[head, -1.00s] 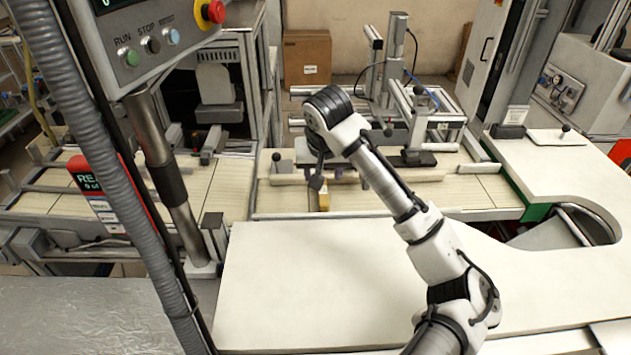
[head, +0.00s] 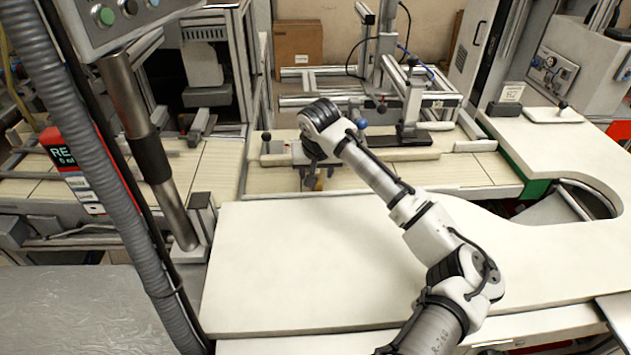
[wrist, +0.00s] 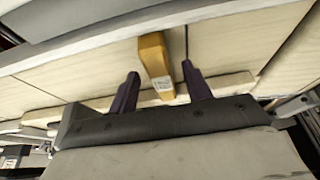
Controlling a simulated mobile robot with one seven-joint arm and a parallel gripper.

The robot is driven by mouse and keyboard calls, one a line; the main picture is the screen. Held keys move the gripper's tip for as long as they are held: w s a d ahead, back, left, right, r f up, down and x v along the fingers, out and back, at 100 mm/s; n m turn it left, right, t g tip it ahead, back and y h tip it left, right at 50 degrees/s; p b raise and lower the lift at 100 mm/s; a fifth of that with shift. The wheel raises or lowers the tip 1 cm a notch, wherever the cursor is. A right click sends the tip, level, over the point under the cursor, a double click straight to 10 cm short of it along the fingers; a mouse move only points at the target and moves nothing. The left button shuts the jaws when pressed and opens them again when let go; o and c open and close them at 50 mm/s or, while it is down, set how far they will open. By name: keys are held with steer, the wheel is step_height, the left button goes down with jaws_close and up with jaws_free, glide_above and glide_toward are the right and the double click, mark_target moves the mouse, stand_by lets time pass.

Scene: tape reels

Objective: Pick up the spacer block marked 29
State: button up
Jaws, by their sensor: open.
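A yellow-brown block (wrist: 155,56) with a small white label lies on the pale slatted conveyor in the wrist view. The print on the label is too small to read, so I cannot confirm the 29. My gripper (wrist: 160,69) is open, with one dark purple finger on each side of the block and a visible gap at each side. In the head view my gripper (head: 309,173) is low over the conveyor behind the white worktop. Only a small part of the block (head: 320,183) shows there, the rest hidden by my gripper.
A pale rail (head: 405,154) runs along the conveyor (head: 400,178) close behind my gripper. A metal frame fixture (head: 412,105) stands behind to the right. The white worktop (head: 290,270) in front is clear. A control panel post (head: 150,150) stands at the left.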

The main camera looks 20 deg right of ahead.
steer(key=shift+w+f, duration=0.2)
steer(key=shift+f, duration=0.4)
steer(key=shift+r, duration=0.1)
jaws_close()
